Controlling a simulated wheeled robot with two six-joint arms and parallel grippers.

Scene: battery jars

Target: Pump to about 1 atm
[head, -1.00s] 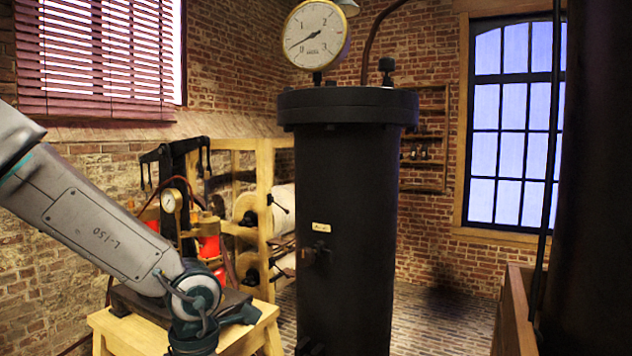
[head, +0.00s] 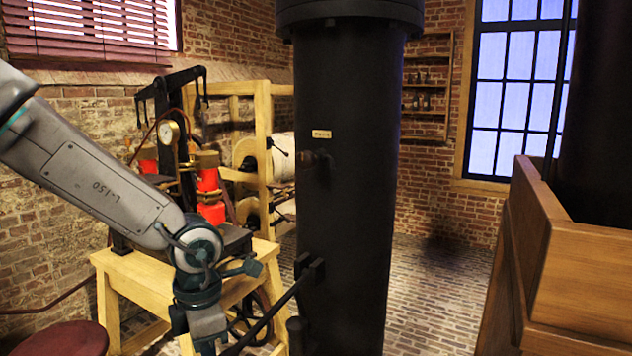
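A tall black cylinder (head: 349,190) stands in the middle of the head view, with a small label and a brass fitting on its side. Its top is cut off, so no large dial is visible. A black bar (head: 275,312) slopes from a block near the cylinder's lower part down to the bottom edge. A pump with red cylinders (head: 210,192) and a small white gauge (head: 168,131) stands behind my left arm; the gauge is too small to read. My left gripper (head: 207,343) points down near the bar's lower end. Its fingertips are cut off, and I cannot tell whether it touches the bar. My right gripper is out of view.
A wooden stand (head: 140,270) carries the pump. A dark red round stool top (head: 62,340) is at the lower left. A wooden cabinet (head: 590,270) fills the right edge. Bare brick floor (head: 445,285) lies between cylinder and cabinet.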

